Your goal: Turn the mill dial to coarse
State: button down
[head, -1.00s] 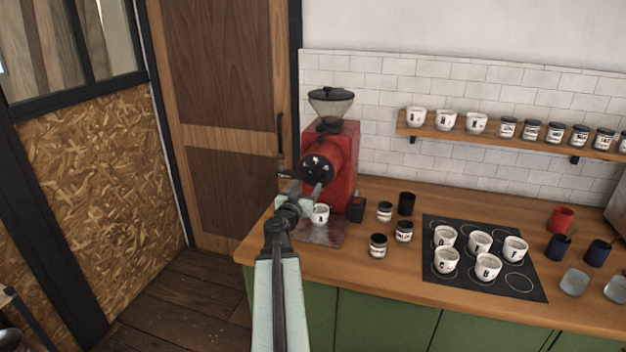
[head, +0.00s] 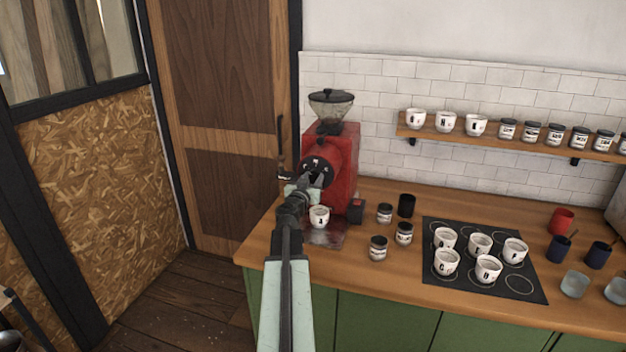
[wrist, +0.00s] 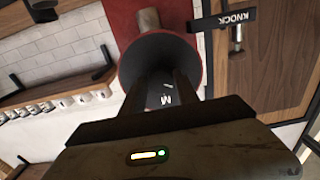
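The red mill (head: 343,165) stands at the left end of the wooden counter. Its round black dial (head: 304,166) faces me, with small white marks. In the wrist view the dial (wrist: 168,72) fills the space ahead, and a white letter M shows on it. My gripper (head: 315,178) is right at the dial's face. In the wrist view the two dark fingers of my gripper (wrist: 168,90) are apart, with part of the dial face between them. The dial's setting is not readable.
A white cup (head: 319,217) stands below the dial on the mill's tray (head: 325,237). A dark knock box (head: 356,211) and several jars stand to the right. A black mat (head: 470,285) holds several lettered cups. A door (head: 225,120) is to the left.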

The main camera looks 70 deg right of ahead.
jog(key=shift+m, duration=0.4)
jog(key=m, duration=0.4)
jog(key=shift+a+m, duration=0.1)
jog(key=shift+m, duration=0.2)
jog(key=m, duration=1.2)
jog(key=shift+m, duration=0.4)
jog(key=m, duration=0.5)
jog(key=shift+r+m, duration=0.1)
jog(key=shift+m, duration=0.2)
jog(key=shift+w, duration=0.1)
